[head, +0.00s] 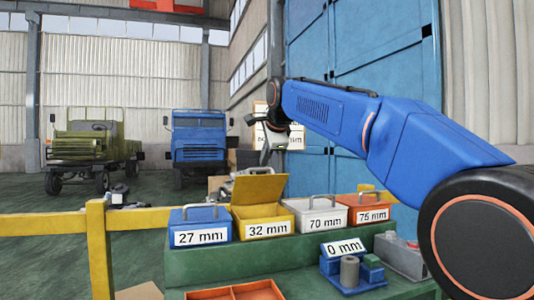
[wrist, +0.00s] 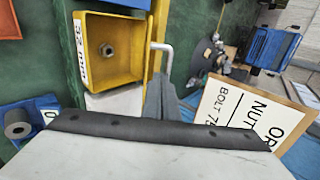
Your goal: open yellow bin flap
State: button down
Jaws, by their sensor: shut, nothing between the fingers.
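The yellow bin (head: 264,228), labelled 32 mm, stands in the row on the green bench. Its yellow flap (head: 258,189) is raised and tilted up at the back, so the bin is open. In the wrist view the open yellow bin (wrist: 131,72) shows from above, with a metal nut (wrist: 107,49) inside. The flap's pale handle (wrist: 161,47) sticks out on the far side from the label. My gripper (wrist: 162,98) is shut and empty, close to the handle end; I cannot tell if it touches. In the head view my gripper (head: 266,155) hangs above and behind the flap.
A blue bin (head: 200,222) stands left of the yellow one; a white bin (head: 318,213) and a red bin (head: 370,207) stand right, all lidded. A yellow rail (head: 45,226) runs behind the bench.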

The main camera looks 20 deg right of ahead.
aim_at(259, 169)
jog(key=shift+x, duration=2.45)
jog(key=shift+w, duration=0.1)
jog(key=shift+w+r, duration=0.35)
jog(key=shift+w, duration=0.1)
jog(key=w+r, duration=0.2)
jog(key=w, duration=0.6)
jog(key=shift+w+r, duration=0.3)
jog(key=shift+r, duration=0.1)
jog(key=v, duration=1.7)
jog(key=shift+s+r, duration=0.2)
